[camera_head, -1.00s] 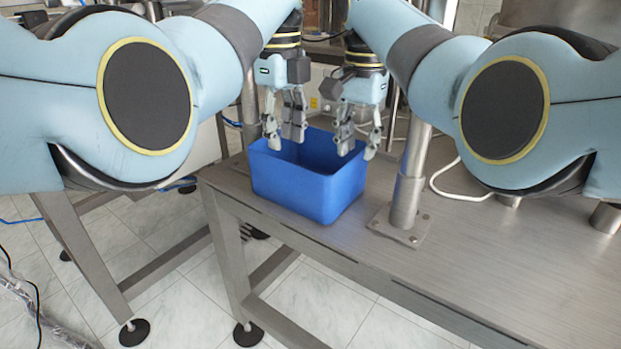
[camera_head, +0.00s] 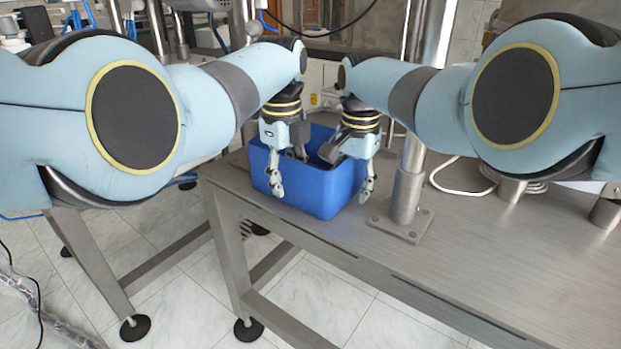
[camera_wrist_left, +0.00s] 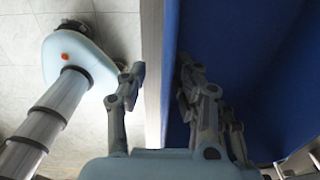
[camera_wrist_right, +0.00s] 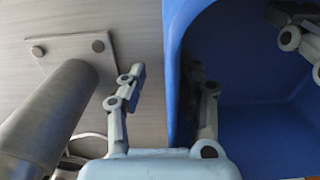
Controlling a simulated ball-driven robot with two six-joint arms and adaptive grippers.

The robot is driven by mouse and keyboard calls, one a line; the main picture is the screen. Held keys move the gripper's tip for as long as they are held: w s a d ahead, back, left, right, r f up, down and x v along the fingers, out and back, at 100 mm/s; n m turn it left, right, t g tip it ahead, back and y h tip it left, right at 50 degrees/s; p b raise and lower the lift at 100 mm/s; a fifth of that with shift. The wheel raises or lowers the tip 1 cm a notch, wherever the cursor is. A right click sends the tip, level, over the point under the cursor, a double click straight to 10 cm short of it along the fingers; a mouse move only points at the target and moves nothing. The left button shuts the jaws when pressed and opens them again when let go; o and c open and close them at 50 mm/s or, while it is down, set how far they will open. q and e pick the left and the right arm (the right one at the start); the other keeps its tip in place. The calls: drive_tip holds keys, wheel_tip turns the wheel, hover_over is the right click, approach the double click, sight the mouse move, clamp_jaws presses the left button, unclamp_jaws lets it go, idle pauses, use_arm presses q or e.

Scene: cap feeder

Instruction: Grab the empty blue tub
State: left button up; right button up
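The blue tub (camera_head: 318,195) stands upright near the left end of the metal table, and the parts of its inside that show are empty. My left gripper (camera_head: 287,168) straddles its left wall, one finger outside and one inside. The left wrist view shows the tub (camera_wrist_left: 245,40) with that wall between the spread fingers (camera_wrist_left: 160,78). My right gripper (camera_head: 350,170) straddles the right wall in the same way. In the right wrist view the tub's wall (camera_wrist_right: 177,40) lies between spread fingers (camera_wrist_right: 165,80). Both grippers look open, with gaps beside the walls.
A steel post (camera_head: 410,170) with a bolted foot plate (camera_head: 400,225) rises from the table just right of the tub, close to my right gripper. The table (camera_head: 500,265) is clear at the front right. A white cable (camera_head: 460,188) lies behind the post.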

use_arm(q)
drive_tip(key=shift+f, duration=0.15)
use_arm(e)
drive_tip(key=shift+f, duration=0.15)
use_arm(q)
clamp_jaws()
use_arm(e)
clamp_jaws()
use_arm(q)
drive_tip(key=shift+a, duration=0.1)
use_arm(e)
drive_tip(key=shift+d, duration=0.1)
